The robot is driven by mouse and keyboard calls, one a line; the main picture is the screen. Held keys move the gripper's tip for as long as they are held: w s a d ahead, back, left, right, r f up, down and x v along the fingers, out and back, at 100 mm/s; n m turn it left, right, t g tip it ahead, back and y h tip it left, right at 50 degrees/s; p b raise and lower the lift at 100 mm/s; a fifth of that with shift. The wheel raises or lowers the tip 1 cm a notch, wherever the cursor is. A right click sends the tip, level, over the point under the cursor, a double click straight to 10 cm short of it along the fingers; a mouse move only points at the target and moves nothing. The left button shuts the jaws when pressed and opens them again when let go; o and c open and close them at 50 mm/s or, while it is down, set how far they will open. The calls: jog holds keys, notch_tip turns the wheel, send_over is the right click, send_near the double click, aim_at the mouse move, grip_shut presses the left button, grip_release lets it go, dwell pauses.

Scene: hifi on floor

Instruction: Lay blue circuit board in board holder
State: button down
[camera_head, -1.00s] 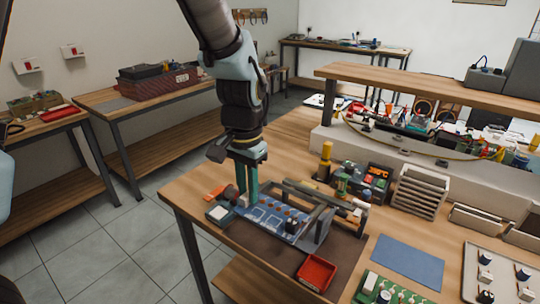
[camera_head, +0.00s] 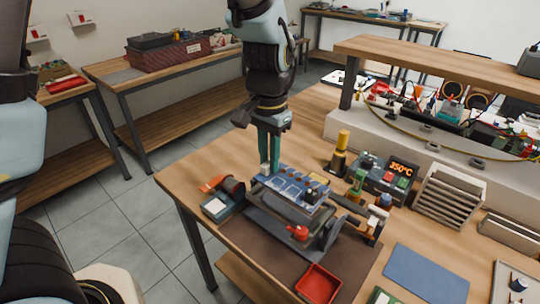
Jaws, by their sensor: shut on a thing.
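The blue circuit board (camera_head: 288,185), with pale outlines and copper-coloured round parts, is at the middle of the near workbench. My gripper (camera_head: 268,168) points down and is shut on the board's far left edge. The board holder (camera_head: 277,231) is a grey metal frame with a red knob, on a brown mat. The board appears raised over the back part of the holder, with the front of the frame showing below it. The board hides part of the holder, and I cannot tell whether they touch.
A soldering device (camera_head: 222,203) stands close left of the holder. A red tray (camera_head: 318,284) is in front. A yellow-topped bottle (camera_head: 341,150), a station reading 350°C (camera_head: 398,175) and a slatted rack (camera_head: 450,195) stand to the right. A blue mat (camera_head: 427,272) lies clear.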

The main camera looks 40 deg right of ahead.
aim_at(269, 175)
jog(key=shift+f+b, duration=1.45)
jog(key=shift+f, duration=1)
dwell(0.6)
jog(key=shift+c, duration=1.4)
grip_release()
jog(key=shift+r+p, duration=2.65)
jog(key=shift+r, duration=0.4)
jog(key=shift+a, duration=0.1)
